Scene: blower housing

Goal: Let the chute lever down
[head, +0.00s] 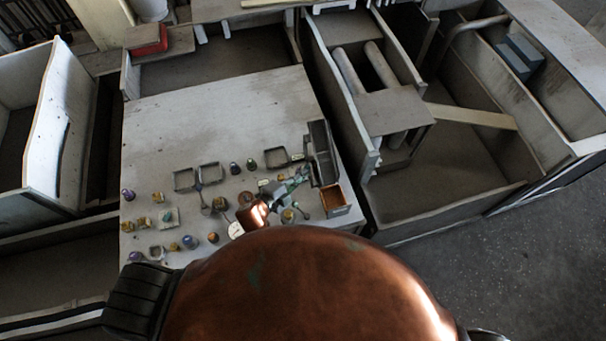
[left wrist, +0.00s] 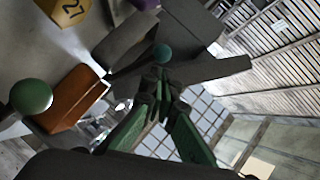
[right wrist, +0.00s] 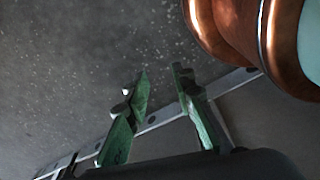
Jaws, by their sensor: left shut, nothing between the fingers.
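The chute (head: 321,153) is a dark grey upright box at the right edge of the white table. It also shows in the left wrist view (left wrist: 187,22) as dark panels. A small teal ball (left wrist: 162,52), which looks like the lever's knob, sits against it just beyond my left fingertips. I cannot tell whether they touch; the lever's rod is not clear. My left gripper (head: 297,182) is beside the chute's left side, shut and empty; its tips show in the left wrist view (left wrist: 161,85). My right gripper (right wrist: 158,82) is open and empty, away from the table.
An orange-brown open bin (head: 335,200) stands in front of the chute. A green ball knob (left wrist: 30,97) is at the left of the left wrist view. Several small parts and trays (head: 208,171) cover the table's near half; its far half (head: 215,110) is clear.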

